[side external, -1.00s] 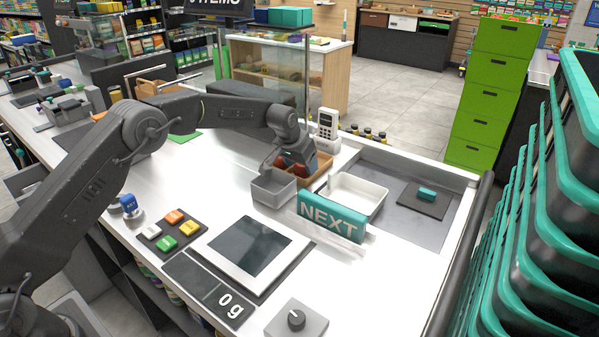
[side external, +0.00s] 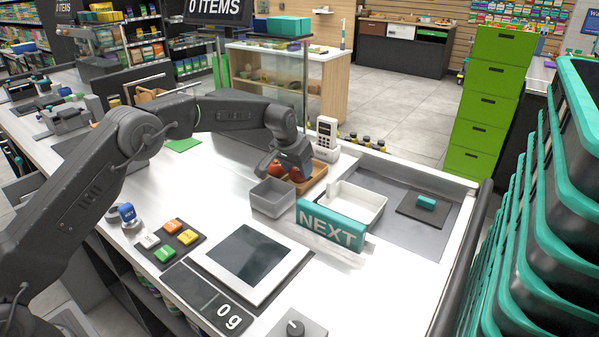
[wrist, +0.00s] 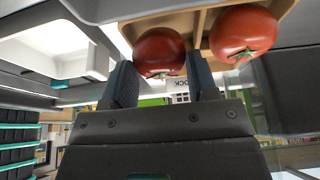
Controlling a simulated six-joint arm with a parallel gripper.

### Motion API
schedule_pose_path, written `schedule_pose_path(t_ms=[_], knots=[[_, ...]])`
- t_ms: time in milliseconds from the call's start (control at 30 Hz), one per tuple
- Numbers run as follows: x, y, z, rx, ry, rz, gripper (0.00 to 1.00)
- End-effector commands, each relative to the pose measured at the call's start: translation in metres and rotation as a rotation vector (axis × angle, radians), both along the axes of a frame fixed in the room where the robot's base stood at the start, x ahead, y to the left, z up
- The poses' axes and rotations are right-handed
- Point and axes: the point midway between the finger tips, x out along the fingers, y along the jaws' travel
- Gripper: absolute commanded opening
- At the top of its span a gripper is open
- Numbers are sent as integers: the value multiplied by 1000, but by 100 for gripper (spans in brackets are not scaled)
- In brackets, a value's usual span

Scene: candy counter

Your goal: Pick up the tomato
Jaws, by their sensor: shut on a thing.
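A red tomato (wrist: 158,52) with a green stem sits between the two dark fingers of my gripper (wrist: 160,82) in the wrist view. The gripper is shut on it. A second red tomato (wrist: 243,33) lies beside it, outside the fingers, at the wooden tray (wrist: 197,28). In the side external view, my gripper (side external: 291,166) points down at the wooden tray (side external: 315,178), with the held tomato (side external: 297,174) and the other tomato (side external: 275,171) partly hidden by it. I cannot tell whether the held tomato clears the tray floor.
A grey bin (side external: 272,197) stands just in front of the wooden tray. A white tray (side external: 354,204) is to the right, behind the teal NEXT bar (side external: 331,224). A card terminal (side external: 326,134) stands behind.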

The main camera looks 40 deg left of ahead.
Motion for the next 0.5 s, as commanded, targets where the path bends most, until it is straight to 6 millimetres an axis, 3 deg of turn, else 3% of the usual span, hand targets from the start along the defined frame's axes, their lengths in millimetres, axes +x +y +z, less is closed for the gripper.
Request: schedule_pose_path(t_ms=[500], knots=[[-41, 79, 62, -3, -16, 3, 29]])
